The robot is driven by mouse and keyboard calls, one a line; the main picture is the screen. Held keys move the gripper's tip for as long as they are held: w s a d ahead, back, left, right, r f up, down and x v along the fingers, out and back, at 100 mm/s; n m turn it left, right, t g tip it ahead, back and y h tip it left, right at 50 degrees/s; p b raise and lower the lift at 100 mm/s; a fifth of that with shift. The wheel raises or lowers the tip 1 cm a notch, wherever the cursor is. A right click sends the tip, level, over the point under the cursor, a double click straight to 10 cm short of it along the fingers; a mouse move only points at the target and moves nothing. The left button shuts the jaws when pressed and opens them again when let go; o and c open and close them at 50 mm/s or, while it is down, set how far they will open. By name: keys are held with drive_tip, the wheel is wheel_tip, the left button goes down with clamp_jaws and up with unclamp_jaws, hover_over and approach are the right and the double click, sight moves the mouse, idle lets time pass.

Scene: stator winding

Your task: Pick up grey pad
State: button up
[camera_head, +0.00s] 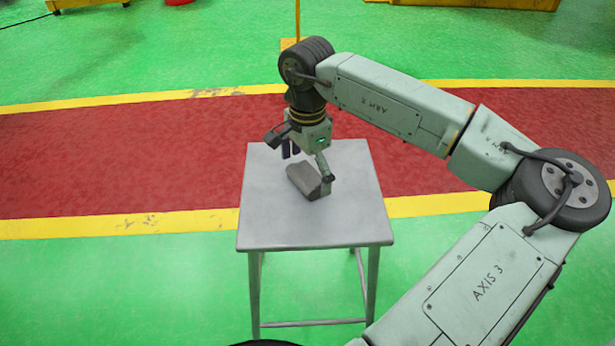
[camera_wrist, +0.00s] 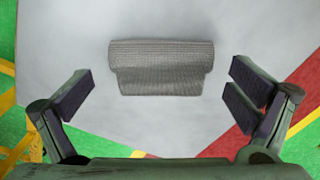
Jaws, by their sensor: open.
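The grey pad (camera_head: 303,182) lies on the light grey metal table (camera_head: 290,228), a little behind its middle. In the wrist view the pad (camera_wrist: 162,68) is a textured, folded or stepped block, centred ahead of the fingers. My gripper (camera_head: 307,166) is above the pad in the head view. In the wrist view my gripper (camera_wrist: 160,98) is open, with one finger at left and a split pair at right. Nothing is between the fingers up close; the pad appears apart from them.
The table stands alone, and the rest of its top is bare. The floor is green with a red lane (camera_head: 120,160) edged in yellow. A yellow post (camera_head: 297,20) rises behind the table. Yellow structures (camera_head: 480,3) stand far back.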

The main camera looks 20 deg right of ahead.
sight(308, 173)
drive_tip(key=shift+c, duration=0.4)
drive_tip(key=c, duration=1)
drive_tip(key=shift+r, duration=0.1)
drive_tip(key=shift+r, duration=0.5)
wheel_tip(308, 173, up, 2)
drive_tip(key=shift+r, duration=0.15)
drive_tip(key=s+b, duration=0.1)
drive_tip(key=s, duration=0.4)
drive_tip(key=s+a+r, duration=0.1)
drive_tip(key=s, duration=0.4)
drive_tip(key=s+b, duration=0.1)
drive_tip(key=s, duration=0.5)
drive_tip(key=shift+a+r+b, duration=0.15)
drive_tip(key=shift+r+b, duration=0.1)
drive_tip(key=shift+b, duration=0.05)
